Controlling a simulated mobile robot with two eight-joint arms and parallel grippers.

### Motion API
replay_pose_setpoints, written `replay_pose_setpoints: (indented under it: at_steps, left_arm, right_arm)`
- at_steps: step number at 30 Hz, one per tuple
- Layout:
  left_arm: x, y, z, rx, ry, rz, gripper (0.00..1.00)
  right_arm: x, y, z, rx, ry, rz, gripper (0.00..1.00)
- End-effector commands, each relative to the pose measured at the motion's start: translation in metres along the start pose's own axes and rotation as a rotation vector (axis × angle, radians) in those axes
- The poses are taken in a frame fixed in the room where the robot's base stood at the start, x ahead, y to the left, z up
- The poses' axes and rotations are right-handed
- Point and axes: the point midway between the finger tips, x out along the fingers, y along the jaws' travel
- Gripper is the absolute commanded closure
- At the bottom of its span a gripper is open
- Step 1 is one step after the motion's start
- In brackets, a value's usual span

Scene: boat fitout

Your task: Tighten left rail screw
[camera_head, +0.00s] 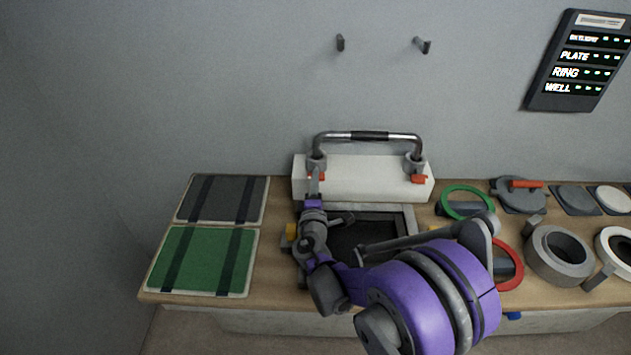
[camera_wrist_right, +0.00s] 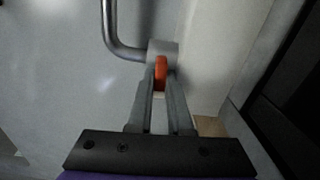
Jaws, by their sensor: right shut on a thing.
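The rail (camera_head: 370,136) is a bent metal tube with a dark grip, standing on a white block (camera_head: 365,178) against the wall. Its left screw (camera_head: 322,177) is a small red tab at the left foot of the rail. In the right wrist view the red screw (camera_wrist_right: 161,72) sits between my fingertips, below the grey rail foot. My right gripper (camera_head: 315,178) is shut on it; it also shows in the right wrist view (camera_wrist_right: 161,88). A second red screw (camera_head: 418,179) is at the right foot. My left gripper is out of view.
A dark square opening in a frame (camera_head: 409,220) lies before the block, partly behind my right arm. Green (camera_head: 208,262) and dark (camera_head: 222,200) panels lie left. Rings (camera_head: 468,188), a tape roll (camera_head: 558,256) and a plate with a red handle (camera_head: 519,196) crowd the right.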

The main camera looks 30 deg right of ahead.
Motion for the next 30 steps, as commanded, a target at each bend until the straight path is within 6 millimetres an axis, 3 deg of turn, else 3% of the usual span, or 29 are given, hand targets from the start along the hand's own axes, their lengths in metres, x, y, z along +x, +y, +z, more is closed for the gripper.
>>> replay_pose_setpoints:
  at_steps: [2,3,7,19,30]
  left_arm:
    - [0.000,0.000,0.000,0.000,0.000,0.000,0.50]
    - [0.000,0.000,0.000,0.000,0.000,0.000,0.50]
    - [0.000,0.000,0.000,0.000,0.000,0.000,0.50]
    - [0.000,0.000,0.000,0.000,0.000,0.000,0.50]
    - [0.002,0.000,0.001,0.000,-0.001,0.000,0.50]
  right_arm:
    - [-0.001,-0.001,0.000,0.001,0.001,-0.001,1.00]
    - [-0.001,-0.001,0.000,0.001,0.001,-0.001,0.75]
    - [0.000,0.000,0.000,0.000,0.001,-0.001,0.53]
    - [-0.009,0.000,0.000,0.000,0.001,0.000,0.53]
    - [-0.079,0.000,-0.001,0.000,0.004,-0.001,0.53]
